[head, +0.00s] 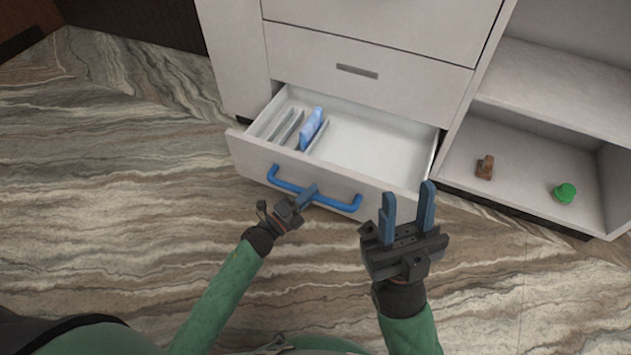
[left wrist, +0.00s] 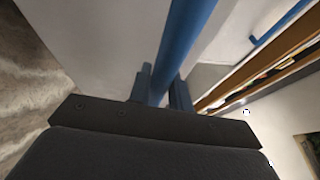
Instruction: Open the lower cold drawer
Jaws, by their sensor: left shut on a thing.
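The lower cold drawer (head: 250,160) stands pulled out from the white counter in the head view, with its inside showing. A blue bar handle (head: 345,204) runs across its front. My left gripper (head: 308,193) is at the middle of this handle. In the left wrist view the blue handle (left wrist: 185,45) passes between the two fingers of the left gripper (left wrist: 160,90), which is shut on it. My right gripper (head: 408,205) is open and empty, in front of the drawer's right end, with its fingers apart.
Blue and pale upright packs (head: 312,128) stand at the left inside the drawer; its right part is empty. A closed drawer (head: 400,85) with a recessed grip is above. The open shelf at right holds a small brown item (head: 485,167) and a green item (head: 564,193). The marbled floor in front is clear.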

